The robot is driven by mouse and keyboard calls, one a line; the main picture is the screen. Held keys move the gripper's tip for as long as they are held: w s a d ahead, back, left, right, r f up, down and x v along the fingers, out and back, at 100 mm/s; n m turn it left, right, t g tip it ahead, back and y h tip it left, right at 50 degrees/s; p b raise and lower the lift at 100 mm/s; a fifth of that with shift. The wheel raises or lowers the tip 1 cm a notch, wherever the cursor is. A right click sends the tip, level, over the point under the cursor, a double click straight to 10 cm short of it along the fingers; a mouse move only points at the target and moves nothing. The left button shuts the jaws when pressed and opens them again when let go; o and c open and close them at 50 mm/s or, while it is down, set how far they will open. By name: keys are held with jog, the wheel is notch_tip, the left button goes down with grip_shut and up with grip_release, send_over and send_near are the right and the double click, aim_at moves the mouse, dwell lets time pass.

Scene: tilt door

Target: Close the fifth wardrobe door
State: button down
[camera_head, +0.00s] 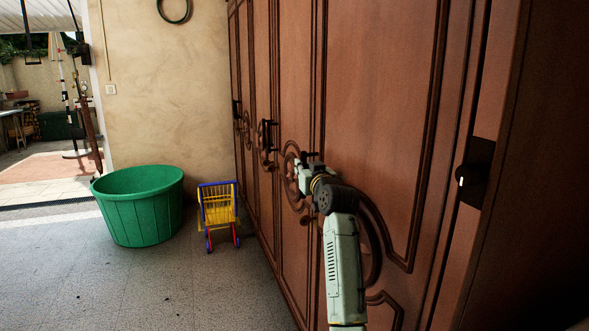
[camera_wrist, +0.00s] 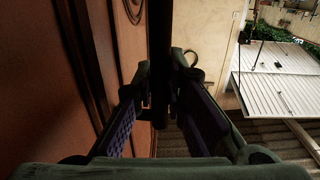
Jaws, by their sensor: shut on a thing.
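A tall reddish-brown wooden wardrobe with several carved door panels (camera_head: 385,80) fills the right half of the head view. My gripper (camera_head: 306,172) is at the door front, at the height of the handles. In the wrist view my gripper (camera_wrist: 160,85) has its two fingers closed around a dark upright bar (camera_wrist: 160,35), which looks like a door handle. The wooden door face (camera_wrist: 50,70) is close on the left there. In the head view my gripper mostly hides the held handle. I cannot tell which door counts as the fifth, or whether this one stands ajar.
A green tub (camera_head: 140,210) and a yellow toy cart (camera_head: 218,205) stand on the floor before the beige wall (camera_head: 165,90). The grey floor (camera_head: 190,290) in front is clear.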

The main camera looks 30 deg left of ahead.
jog(key=shift+w+d+f+m+t+h, duration=0.1)
jog(key=shift+w+d+m+t+h, duration=0.2)
jog(key=shift+w+d, duration=0.85)
jog(key=c, duration=1.7)
grip_release()
jog(key=shift+a, duration=0.1)
jog(key=shift+o, duration=0.5)
jog(key=v, duration=1.2)
jog(key=shift+a, duration=0.1)
